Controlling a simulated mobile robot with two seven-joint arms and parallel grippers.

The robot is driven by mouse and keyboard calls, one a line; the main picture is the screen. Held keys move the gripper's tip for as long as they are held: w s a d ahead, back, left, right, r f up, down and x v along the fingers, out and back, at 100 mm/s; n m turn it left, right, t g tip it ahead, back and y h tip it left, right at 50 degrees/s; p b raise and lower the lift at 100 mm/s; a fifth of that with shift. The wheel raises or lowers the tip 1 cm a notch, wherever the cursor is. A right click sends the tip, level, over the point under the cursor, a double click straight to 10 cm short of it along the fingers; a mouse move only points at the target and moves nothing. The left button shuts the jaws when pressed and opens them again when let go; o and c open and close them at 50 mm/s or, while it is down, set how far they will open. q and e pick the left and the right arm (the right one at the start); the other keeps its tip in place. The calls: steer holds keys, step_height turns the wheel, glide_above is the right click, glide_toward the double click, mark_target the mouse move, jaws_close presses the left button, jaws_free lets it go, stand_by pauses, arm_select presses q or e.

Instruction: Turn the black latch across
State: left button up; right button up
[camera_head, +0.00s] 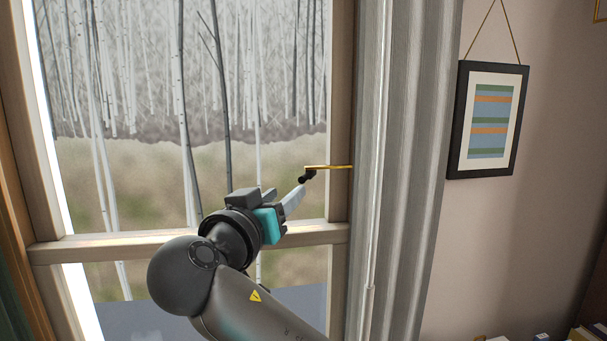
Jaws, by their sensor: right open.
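The black latch (309,174) is a small dark piece at the left end of a thin brass bar (332,166). The bar reaches left from the window's right frame post. My right gripper (290,191), with a teal part at its base, comes up from below left. Its pale fingers are apart. The longer finger's tip is right by the latch's lower end; I cannot tell whether it touches. Part of the latch may be hidden by the fingertip. My left gripper is not in view.
The window has a wooden frame with a crossbar (130,246) behind my right arm. A grey curtain (405,150) hangs close to the right of the bar. A framed striped picture (488,120) hangs on the wall. Books (592,333) show at the lower right corner.

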mark_target(301, 181)
steer(key=p+x, duration=0.2)
steer(key=x, duration=0.7)
steer(key=shift+w+d, duration=0.1)
steer(key=shift+w, duration=0.25)
steer(key=shift+c, duration=0.3)
jaws_close()
